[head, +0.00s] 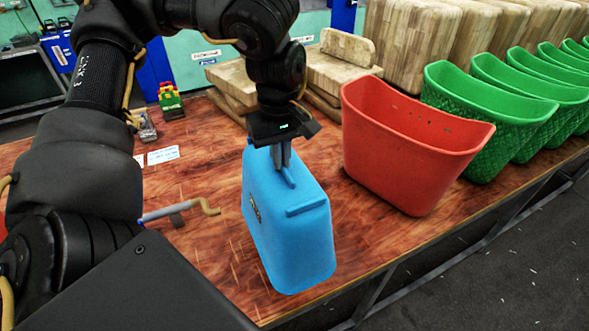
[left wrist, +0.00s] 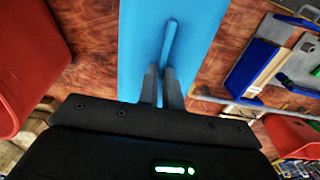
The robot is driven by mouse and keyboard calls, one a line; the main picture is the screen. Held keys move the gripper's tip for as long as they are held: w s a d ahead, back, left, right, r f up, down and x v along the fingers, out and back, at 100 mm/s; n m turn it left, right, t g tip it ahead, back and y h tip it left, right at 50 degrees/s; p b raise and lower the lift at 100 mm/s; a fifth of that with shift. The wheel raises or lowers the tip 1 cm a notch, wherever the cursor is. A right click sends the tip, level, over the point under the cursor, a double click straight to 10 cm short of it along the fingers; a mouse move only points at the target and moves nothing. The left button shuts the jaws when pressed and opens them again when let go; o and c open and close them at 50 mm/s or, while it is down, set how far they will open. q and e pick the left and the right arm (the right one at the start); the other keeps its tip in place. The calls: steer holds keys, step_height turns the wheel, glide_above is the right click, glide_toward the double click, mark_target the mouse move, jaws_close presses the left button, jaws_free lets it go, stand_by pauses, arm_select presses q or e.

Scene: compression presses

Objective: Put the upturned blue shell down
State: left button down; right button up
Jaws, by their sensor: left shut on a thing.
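The blue shell (head: 292,235) stands upright near the table's front edge, its closed face with raised ridges upward. My left gripper (head: 284,178) points down from above and is shut on the thin ridge on top of the shell. In the left wrist view the shell's blue face (left wrist: 135,35) runs up from the fingertips (left wrist: 163,75), with the ridge between them. I cannot tell whether the shell's lower rim touches the table or hangs just above it. My right gripper is not in view.
A red shell (head: 405,150) stands to the right on the wooden table (head: 205,215), with a row of green shells (head: 485,125) beyond. Wooden boards (head: 340,75) lie behind. A crank-like tool (head: 180,209) and white labels (head: 163,155) lie to the left.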

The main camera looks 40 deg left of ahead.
mark_target(296, 161)
arm_select(q)
steer(key=w+f, duration=0.2)
steer(key=f, duration=0.1)
steer(key=w+f, duration=0.1)
steer(key=shift+w+d+f, duration=0.15)
steer(key=shift+d+f, duration=0.05)
steer(key=shift+d, duration=0.05)
steer(key=shift+w+d+f+p, duration=0.15)
steer(key=shift+w+f+p, duration=0.1)
steer(key=shift+f+p, duration=0.15)
step_height(296, 161, down, 3)
steer(key=shift+p, duration=0.5)
steer(key=shift+f, duration=0.15)
steer(key=c, duration=1.6)
jaws_free()
steer(key=shift+o, duration=0.2)
